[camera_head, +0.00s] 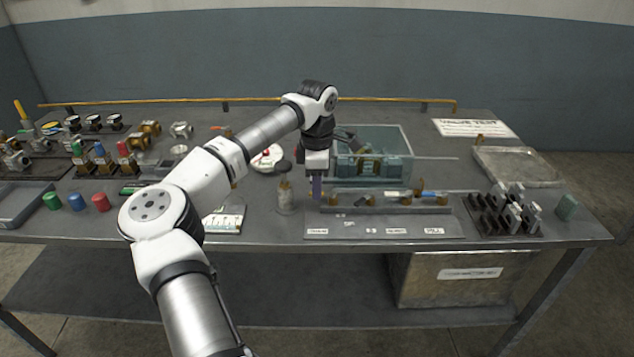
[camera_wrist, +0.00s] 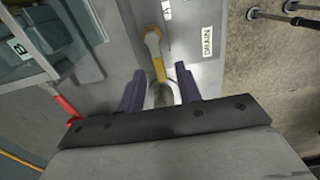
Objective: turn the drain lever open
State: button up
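My gripper (camera_head: 317,190) points down over the left end of the valve plate (camera_head: 375,226), above the small label at its front left corner. In the wrist view, my gripper (camera_wrist: 160,88) has its two dark purple fingers spread apart. A yellow lever (camera_wrist: 159,68) with a brass-coloured rounded end (camera_wrist: 152,39) lies just ahead of the gap between the fingers. Its near end meets a grey rounded part between the fingers, partly hidden by the gripper. A white DRAIN label (camera_wrist: 207,42) lies beside the lever. I cannot tell whether the fingers touch anything.
A red handle (camera_wrist: 67,106) is left of the fingers in the wrist view. A clear-walled bin (camera_head: 372,140) stands behind the plate. A small bottle-like object (camera_head: 285,196) stands left of my gripper. Dark blocks with metal fittings (camera_head: 505,210) stand to the right.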

jog(key=shift+f, duration=0.35)
jog(key=shift+c, duration=0.4)
grip_shut()
